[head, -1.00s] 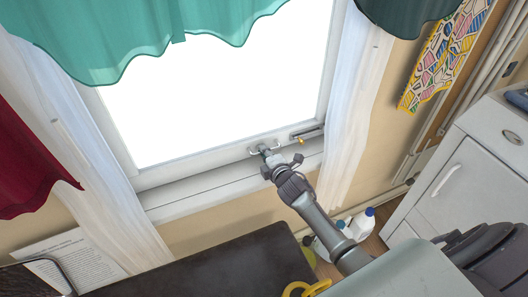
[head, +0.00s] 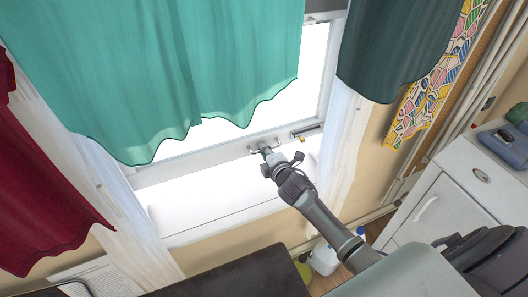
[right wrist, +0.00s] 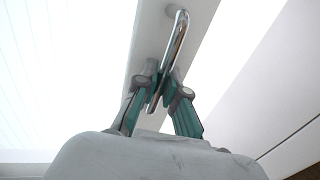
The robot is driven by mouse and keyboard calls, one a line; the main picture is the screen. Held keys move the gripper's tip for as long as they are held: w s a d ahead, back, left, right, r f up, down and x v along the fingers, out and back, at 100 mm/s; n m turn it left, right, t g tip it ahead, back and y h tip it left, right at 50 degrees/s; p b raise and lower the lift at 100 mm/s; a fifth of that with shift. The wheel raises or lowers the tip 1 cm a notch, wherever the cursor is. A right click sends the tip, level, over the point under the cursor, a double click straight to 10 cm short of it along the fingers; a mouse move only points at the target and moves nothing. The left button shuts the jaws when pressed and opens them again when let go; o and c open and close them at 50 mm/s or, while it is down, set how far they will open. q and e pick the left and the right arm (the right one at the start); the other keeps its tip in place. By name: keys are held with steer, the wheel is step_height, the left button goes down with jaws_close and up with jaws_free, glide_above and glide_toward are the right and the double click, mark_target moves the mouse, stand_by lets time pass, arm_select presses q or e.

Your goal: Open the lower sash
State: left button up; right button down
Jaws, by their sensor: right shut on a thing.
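The lower sash (head: 205,162) is a white-framed window panel with a bright pane. Its bottom rail stands clear above the sill (head: 240,222), with a bright white band between them. A silver bar handle (head: 252,148) is fixed on the rail; it also shows in the right wrist view (right wrist: 180,40). My right gripper (head: 266,152) is at this handle. In the right wrist view its two teal-padded fingers (right wrist: 160,95) close around the lower end of the bar. My left gripper is not in view.
Teal curtains (head: 180,70) hang over the upper pane, with sheer white ones at the sides. A dark tabletop (head: 235,275) lies below the window. A white cabinet (head: 430,210) stands at the right, with bottles (head: 325,258) on the floor beside it.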

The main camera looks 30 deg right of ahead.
step_height(320, 180, up, 2)
steer(key=shift+r+p, duration=0.25)
steer(key=shift+p, duration=0.25)
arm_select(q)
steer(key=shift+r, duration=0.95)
arm_select(e)
steer(key=c, duration=1.2)
jaws_free()
steer(key=shift+f, duration=0.1)
steer(key=shift+c, duration=0.2)
steer(key=shift+s+f, duration=0.1)
steer(key=shift+s, duration=0.35)
steer(key=v, duration=1.1)
steer(key=shift+s, duration=0.1)
